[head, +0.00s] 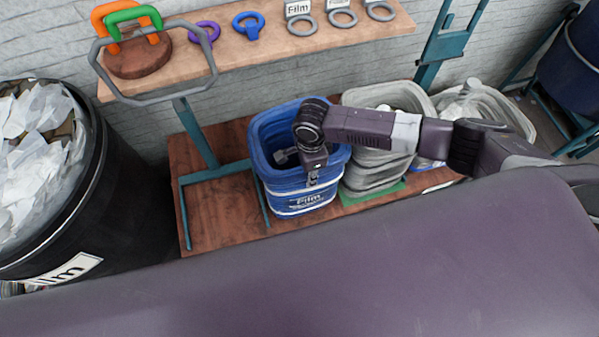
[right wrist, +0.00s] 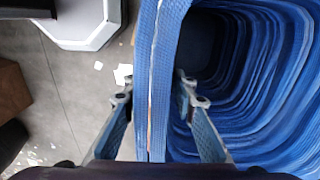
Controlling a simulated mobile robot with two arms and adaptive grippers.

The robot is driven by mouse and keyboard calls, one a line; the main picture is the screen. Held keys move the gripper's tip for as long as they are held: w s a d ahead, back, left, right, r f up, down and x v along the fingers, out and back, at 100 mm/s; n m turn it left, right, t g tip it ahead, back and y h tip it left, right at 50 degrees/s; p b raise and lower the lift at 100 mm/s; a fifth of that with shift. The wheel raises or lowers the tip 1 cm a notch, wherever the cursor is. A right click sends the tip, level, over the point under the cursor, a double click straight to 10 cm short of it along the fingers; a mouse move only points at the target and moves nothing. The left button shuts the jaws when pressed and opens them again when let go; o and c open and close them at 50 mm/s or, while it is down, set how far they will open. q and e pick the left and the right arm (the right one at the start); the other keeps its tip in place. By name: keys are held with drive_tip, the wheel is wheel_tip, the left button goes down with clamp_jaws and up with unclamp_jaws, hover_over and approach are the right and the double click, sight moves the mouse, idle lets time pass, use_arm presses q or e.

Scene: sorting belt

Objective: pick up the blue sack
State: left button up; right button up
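The blue sack (head: 303,204) stands open-topped on a brown wooden board, with a "Film" label on its front. My right arm reaches in from the right, and its right gripper (head: 313,179) points down at the sack's front rim. In the right wrist view, the sack's layered blue wall (right wrist: 158,60) runs between the fingers of the right gripper (right wrist: 156,86). One finger is outside the sack and one inside, with small gaps to the wall, so the gripper looks open. Something greyish shows inside the sack. My left gripper is not in view.
Nested grey tubs (head: 375,170) stand close to the sack's right. A black bin (head: 110,190) of paper is at far left. A shelf (head: 260,55) holds coloured handles and rings behind.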

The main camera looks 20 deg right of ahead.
clamp_jaws()
